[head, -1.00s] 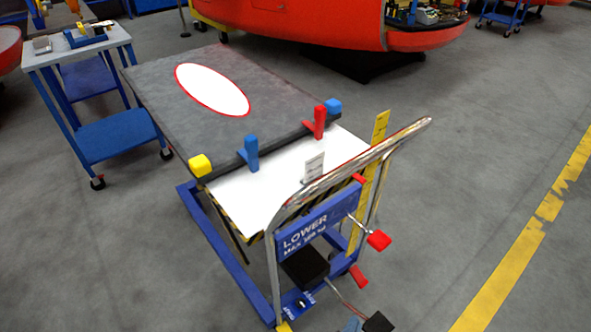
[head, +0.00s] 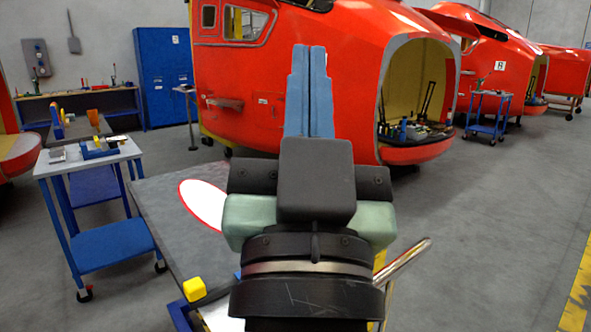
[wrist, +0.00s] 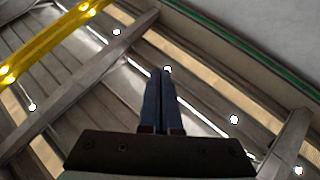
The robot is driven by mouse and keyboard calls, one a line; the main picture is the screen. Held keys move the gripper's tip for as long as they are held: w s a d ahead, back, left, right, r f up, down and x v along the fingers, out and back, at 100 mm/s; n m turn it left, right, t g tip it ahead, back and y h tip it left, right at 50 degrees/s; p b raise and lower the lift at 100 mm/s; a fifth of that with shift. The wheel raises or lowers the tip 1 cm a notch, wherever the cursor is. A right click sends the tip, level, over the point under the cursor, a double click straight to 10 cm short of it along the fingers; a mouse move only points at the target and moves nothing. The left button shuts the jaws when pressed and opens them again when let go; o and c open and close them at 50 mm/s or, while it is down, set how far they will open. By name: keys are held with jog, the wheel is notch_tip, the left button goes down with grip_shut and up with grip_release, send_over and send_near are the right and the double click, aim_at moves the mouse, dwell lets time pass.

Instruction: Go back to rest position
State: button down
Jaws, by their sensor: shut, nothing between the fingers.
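My gripper (head: 309,95) is raised upright in the middle of the head view, its two blue fingers pressed together and pointing up. Nothing is held between them. It also shows in the wrist view (wrist: 161,85), where the shut fingers point at the ceiling. Behind and below my gripper in the head view is the lift cart with a dark grey top (head: 160,215). My wrist hides much of the cart, including most of its right side.
A white oval with a red rim (head: 203,205) lies on the cart top. A yellow corner block (head: 194,288) and chrome handle (head: 408,255) show. A blue trolley (head: 95,160) stands left. Red nosecones (head: 240,80) stand behind. Floor at right (head: 500,220) is clear. Ceiling beams (wrist: 90,80) are overhead.

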jog(key=s+r+p, duration=0.1)
jog(key=r+p, duration=0.5)
jog(key=r, duration=0.2)
jog(key=s+a+r+n+t+y+p, duration=0.1)
jog(key=s+r+p, duration=0.1)
jog(key=r+p, duration=0.5)
notch_tip(320, 180, up, 2)
jog(key=shift+s+r+t, duration=0.25)
jog(key=shift+s+t, duration=0.05)
jog(key=shift+f, duration=0.15)
